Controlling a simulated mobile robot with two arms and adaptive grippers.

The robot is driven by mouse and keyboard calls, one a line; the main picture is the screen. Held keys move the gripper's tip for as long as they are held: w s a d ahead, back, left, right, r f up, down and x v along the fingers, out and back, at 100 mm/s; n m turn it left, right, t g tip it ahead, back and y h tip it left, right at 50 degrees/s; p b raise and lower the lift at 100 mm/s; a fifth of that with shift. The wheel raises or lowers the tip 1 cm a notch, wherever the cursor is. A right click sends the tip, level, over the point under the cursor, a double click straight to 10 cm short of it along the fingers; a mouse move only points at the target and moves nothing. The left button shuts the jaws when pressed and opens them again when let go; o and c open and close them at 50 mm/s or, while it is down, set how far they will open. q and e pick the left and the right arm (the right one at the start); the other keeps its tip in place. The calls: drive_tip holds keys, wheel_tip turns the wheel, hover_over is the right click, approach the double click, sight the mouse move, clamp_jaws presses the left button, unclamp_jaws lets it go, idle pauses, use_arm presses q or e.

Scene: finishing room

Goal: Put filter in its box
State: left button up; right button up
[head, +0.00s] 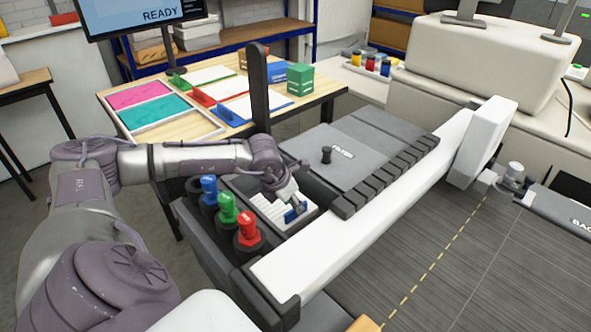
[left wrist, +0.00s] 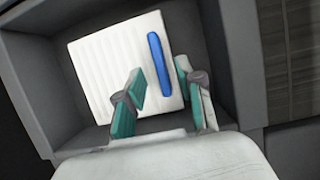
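The filter (head: 268,207) is a white pleated panel with a blue strip. It lies in a grey recess in the machine, and in the left wrist view the filter (left wrist: 105,65) fills much of that recess. My left gripper (head: 294,208) is at the blue strip's end of the filter. In the left wrist view the two fingers of my left gripper (left wrist: 160,82) are apart, one on each side of the lower end of the blue strip (left wrist: 158,62). Contact cannot be told. A grey lid (head: 375,140) with a black knob lies behind the recess. My right gripper is not in view.
Blue, green and red capped bottles (head: 227,207) stand left of the recess. A white rail (head: 365,215) runs along its right. The wooden table (head: 330,88) behind holds coloured trays, a blue box (head: 277,72) and a green box (head: 300,78). A dark upright post (head: 259,90) stands near my arm.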

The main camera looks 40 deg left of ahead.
use_arm(q)
drive_tip(key=b+v, duration=0.1)
drive_tip(key=v, duration=0.7)
drive_tip(key=shift+b, duration=0.4)
